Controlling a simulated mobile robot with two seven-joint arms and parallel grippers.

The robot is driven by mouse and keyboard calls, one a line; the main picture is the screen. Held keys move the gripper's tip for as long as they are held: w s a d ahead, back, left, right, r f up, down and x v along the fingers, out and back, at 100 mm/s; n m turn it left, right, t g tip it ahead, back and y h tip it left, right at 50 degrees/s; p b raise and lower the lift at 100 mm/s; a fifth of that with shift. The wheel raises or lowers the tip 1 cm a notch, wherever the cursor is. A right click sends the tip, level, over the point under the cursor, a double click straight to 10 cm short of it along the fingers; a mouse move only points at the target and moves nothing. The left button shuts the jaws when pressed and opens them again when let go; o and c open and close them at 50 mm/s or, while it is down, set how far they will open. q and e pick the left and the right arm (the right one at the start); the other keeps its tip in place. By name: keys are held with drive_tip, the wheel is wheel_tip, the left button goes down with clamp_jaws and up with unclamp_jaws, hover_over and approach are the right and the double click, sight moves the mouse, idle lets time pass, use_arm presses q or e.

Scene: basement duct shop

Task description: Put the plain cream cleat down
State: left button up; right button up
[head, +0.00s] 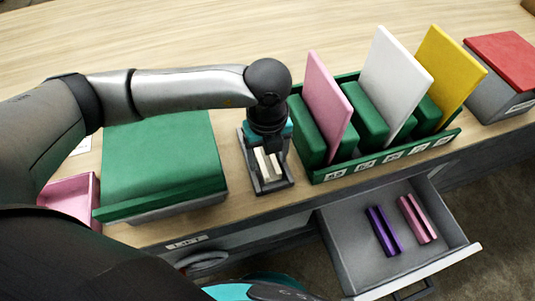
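My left gripper (268,160) points straight down over a small grey tray (272,188) near the table's front edge. A plain cream cleat (267,164) is between its fingers, low in the tray area. The fingers look closed on the cleat, and their upper part hides its far end. I cannot tell whether the cleat touches the tray floor. My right gripper's fingers do not show.
A green rack (388,162) with upright pink, white and yellow panels stands close right of the tray. A green-topped box (165,165) and pink bin (75,197) are left. An open drawer (350,250) holds purple (383,230) and pink (416,219) cleats. A red-topped box (505,60) is far right.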

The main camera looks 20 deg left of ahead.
sight(268, 168)
use_arm(q)
drive_tip(key=shift+o, duration=0.3)
drive_tip(key=shift+r, duration=0.1)
drive_tip(key=shift+r, duration=0.25)
wheel_tip(268, 168, up, 12)
drive_tip(key=p, duration=0.2)
drive_tip(key=shift+f, duration=0.15)
drive_tip(key=shift+s+f, duration=0.1)
